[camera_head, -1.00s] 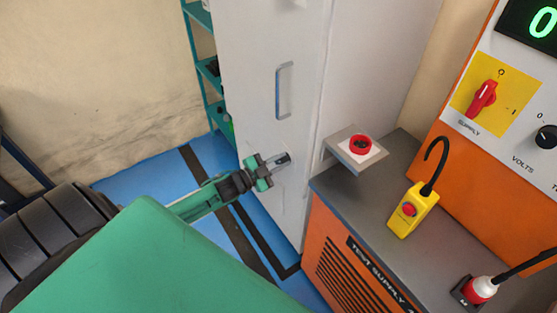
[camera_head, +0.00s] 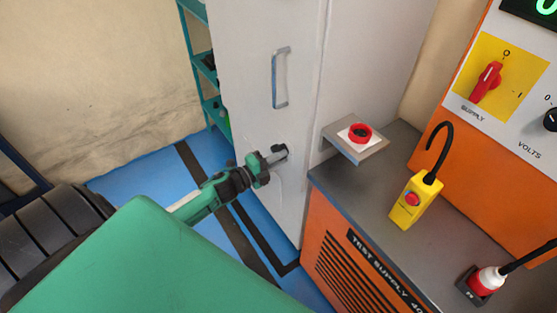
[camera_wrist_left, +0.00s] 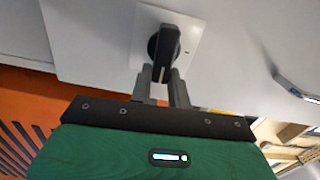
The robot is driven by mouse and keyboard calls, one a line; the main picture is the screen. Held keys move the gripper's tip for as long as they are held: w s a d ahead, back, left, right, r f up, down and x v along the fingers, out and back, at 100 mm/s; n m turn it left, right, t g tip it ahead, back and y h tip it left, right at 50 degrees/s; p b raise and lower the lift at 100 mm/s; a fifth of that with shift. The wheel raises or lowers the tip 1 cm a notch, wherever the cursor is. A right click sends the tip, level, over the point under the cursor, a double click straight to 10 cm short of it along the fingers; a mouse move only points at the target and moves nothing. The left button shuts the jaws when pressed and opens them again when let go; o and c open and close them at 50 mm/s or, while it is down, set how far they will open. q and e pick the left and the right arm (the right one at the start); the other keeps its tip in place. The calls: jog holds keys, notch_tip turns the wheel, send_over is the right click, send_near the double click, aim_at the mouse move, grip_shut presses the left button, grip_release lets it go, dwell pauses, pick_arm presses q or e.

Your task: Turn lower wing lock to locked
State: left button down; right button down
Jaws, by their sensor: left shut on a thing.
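The lower wing lock is a small black knob (camera_head: 280,152) low on the pale grey cabinet door (camera_head: 262,105), under its handle. In the left wrist view the knob (camera_wrist_left: 164,48) has a pale line on its wing and sits on a light square plate (camera_wrist_left: 196,30). My left gripper (camera_head: 272,162) is at the knob. In the wrist view its two grey fingers (camera_wrist_left: 161,82) lie on either side of the wing's near end, shut on it. The fingers hide part of the wing. My right gripper is not in view.
A bar handle (camera_head: 281,78) stands out above the lock. A bracket with a red button (camera_head: 360,133) juts out to the right. The orange test supply bench (camera_head: 345,250) carries a yellow pendant (camera_head: 414,200). Blue floor (camera_head: 150,175) is clear at left.

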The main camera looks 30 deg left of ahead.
pick_arm(q)
jog(key=shift+f+m, duration=0.15)
jog(key=shift+m, duration=0.25)
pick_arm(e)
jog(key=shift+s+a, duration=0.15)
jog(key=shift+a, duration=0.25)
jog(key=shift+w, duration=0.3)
pick_arm(q)
jog(key=c, duration=1.3)
grip_release()
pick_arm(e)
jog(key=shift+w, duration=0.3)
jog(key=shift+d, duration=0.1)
pick_arm(q)
jog(key=b+v, duration=0.2)
jog(key=v, duration=1.1)
jog(key=shift+s, duration=0.4)
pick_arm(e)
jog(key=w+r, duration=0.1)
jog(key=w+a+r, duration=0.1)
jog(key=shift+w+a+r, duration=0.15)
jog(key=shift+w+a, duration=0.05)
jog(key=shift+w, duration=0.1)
